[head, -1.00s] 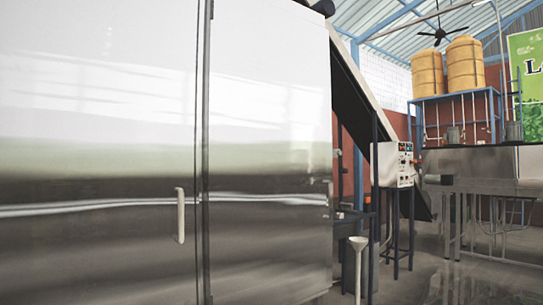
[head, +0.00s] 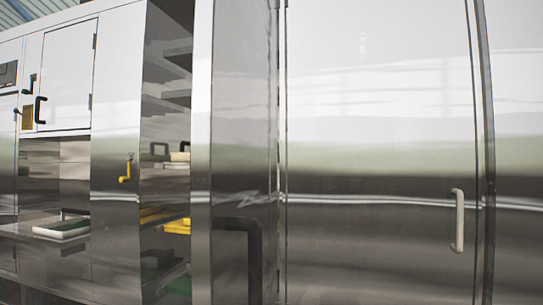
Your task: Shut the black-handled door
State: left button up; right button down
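A tall steel door panel (head: 243,130) stands at a steep angle left of centre in the head view, with a large black handle (head: 253,245) low on its face. It appears swung open; its hinge line cannot be made out clearly. Left of its edge, a tall opening shows shelves (head: 168,100) and a few items inside. A small upper-left door (head: 68,75) also has a black handle (head: 40,112) and looks shut. Neither of my grippers is in view.
A wide steel door (head: 380,120) with a white handle (head: 458,220) fills the right side and looks shut. A yellow handle (head: 125,170) is on a panel left of the opening. A tray (head: 62,228) sits in an open bay at the left. The floor is hidden.

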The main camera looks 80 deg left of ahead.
aim_at(233, 152)
jog(key=u, duration=2.65)
jog(key=i, duration=0.5)
jog(key=z, duration=0.35)
jog(key=k, duration=0.9)
jog(key=u, duration=0.6)
jog(key=i, duration=1.2)
jog(key=z, duration=0.2)
